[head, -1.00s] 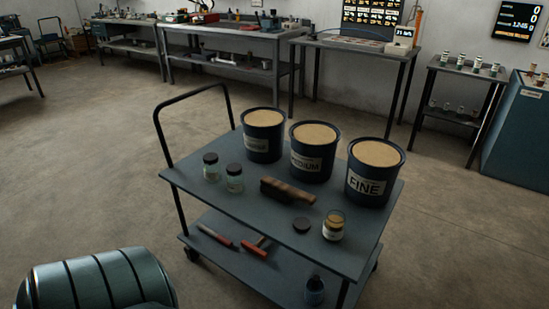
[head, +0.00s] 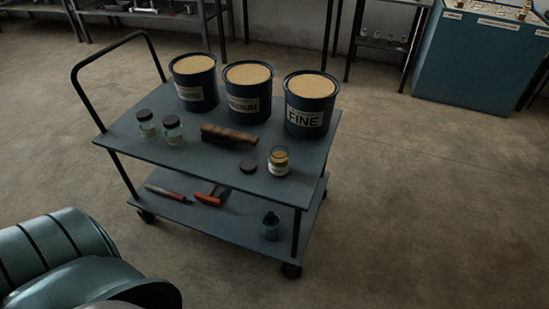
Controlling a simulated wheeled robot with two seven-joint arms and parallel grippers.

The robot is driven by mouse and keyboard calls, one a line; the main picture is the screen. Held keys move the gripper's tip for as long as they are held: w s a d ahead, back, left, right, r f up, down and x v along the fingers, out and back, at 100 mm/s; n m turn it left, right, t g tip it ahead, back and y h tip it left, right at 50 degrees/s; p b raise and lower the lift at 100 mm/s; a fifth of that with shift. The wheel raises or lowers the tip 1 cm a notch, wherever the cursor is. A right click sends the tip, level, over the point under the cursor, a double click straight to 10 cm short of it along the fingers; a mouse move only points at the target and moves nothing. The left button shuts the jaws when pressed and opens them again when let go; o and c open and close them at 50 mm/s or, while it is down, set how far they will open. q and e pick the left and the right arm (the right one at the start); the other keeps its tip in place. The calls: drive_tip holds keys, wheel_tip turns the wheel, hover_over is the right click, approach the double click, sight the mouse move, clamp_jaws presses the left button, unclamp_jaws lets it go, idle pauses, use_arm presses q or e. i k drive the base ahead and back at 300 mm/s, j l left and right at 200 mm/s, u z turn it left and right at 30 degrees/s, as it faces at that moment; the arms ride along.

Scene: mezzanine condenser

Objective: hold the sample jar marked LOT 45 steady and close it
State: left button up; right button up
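An open glass jar (head: 279,163) with tan contents stands upright near the front right of the cart's top. Its label is too small to read, so I cannot tell whether it says LOT 45. A dark round lid (head: 249,166) lies flat on the cart top just left of it, apart from it. Two clear jars with dark lids on, one (head: 146,124) and another (head: 173,131), stand at the cart's left side. Neither of my grippers is in view.
The cart (head: 215,170) carries buckets of tan material, including one marked FINE (head: 310,104), along its back. A brown brush (head: 229,137) lies mid-top. The lower shelf holds a red-headed hammer (head: 209,196), a red-handled tool (head: 166,190) and a dark bottle (head: 270,226). Floor right of the cart is clear.

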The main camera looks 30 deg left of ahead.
sight(279, 154)
drive_tip(key=u, duration=1.25)
